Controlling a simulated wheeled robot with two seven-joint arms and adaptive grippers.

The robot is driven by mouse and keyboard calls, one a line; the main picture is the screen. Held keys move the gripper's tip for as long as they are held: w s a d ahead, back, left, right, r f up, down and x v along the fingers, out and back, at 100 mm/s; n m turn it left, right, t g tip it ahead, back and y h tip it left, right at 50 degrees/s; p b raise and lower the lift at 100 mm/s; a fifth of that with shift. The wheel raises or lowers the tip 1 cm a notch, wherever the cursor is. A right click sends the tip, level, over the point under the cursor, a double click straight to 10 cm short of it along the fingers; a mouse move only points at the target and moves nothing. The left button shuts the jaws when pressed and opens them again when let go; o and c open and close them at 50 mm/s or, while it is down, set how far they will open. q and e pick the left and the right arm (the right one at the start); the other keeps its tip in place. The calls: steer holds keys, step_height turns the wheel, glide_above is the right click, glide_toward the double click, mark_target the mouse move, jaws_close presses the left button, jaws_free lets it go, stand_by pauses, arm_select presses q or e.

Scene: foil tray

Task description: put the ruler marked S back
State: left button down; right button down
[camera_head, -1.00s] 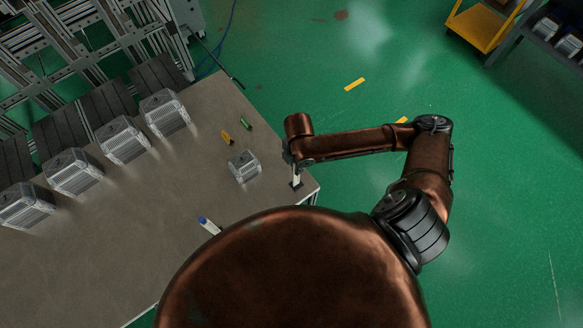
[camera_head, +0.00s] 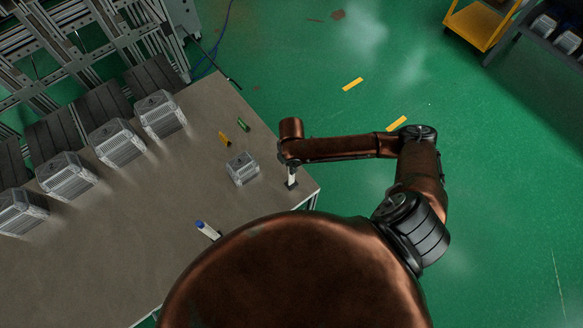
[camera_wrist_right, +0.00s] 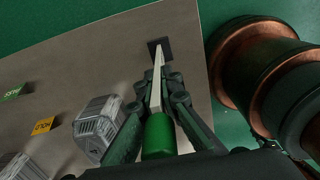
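My right gripper (camera_wrist_right: 158,98) has its fingers closed around a slim white piece (camera_wrist_right: 157,82) with a green end (camera_wrist_right: 158,137); I take it for the ruler, though no S mark is readable. The green end lies toward the palm. The white end points down over a small black square (camera_wrist_right: 160,47) near the table corner; I cannot tell whether they touch. In the head view, the white piece (camera_head: 292,173) hangs below the right wrist, above the black square (camera_head: 292,186), and the fingers are hardly visible. My left gripper is not in view.
The grey table (camera_head: 130,235) holds a small ribbed box (camera_head: 242,168), a yellow tag (camera_head: 225,139), a green tag (camera_head: 243,125) and a blue-ended white piece (camera_head: 207,230). Several larger ribbed boxes (camera_head: 118,143) line the far edge. Green floor lies beyond the right edge.

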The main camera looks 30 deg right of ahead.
steer(key=c, duration=2.1)
jaws_free()
steer(key=shift+f, duration=0.1)
step_height(320, 180, up, 12)
steer(key=p, duration=0.2)
steer(key=shift+p, duration=0.4)
